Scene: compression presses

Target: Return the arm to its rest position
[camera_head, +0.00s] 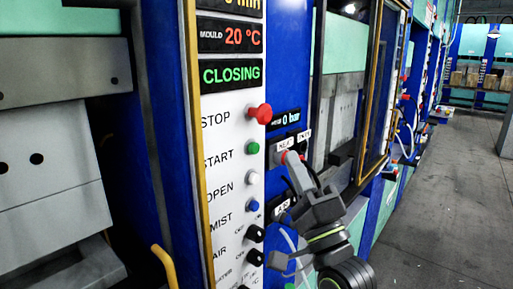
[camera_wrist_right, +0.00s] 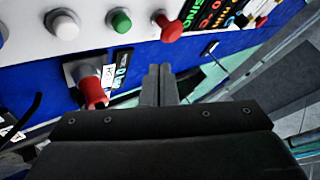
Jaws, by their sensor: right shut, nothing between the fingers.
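My right gripper (camera_head: 292,160) is shut and empty, raised in front of the press's blue front panel. Its two fingers also show together in the right wrist view (camera_wrist_right: 160,84). A red knob on a pale base (camera_wrist_right: 92,92) sits on the blue panel to the left of the fingertips, with a gap between them in that view. In the head view the fingertips overlap this knob (camera_head: 282,157), so the distance there is hard to judge. My left gripper is not in view.
The white control panel (camera_head: 222,150) carries a red STOP button (camera_head: 261,114), a green START button (camera_head: 253,148) and several others. Its display (camera_head: 231,73) reads CLOSING. A yellow handle (camera_head: 164,264) stands at the lower left. Open grey floor (camera_head: 440,220) lies to the right.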

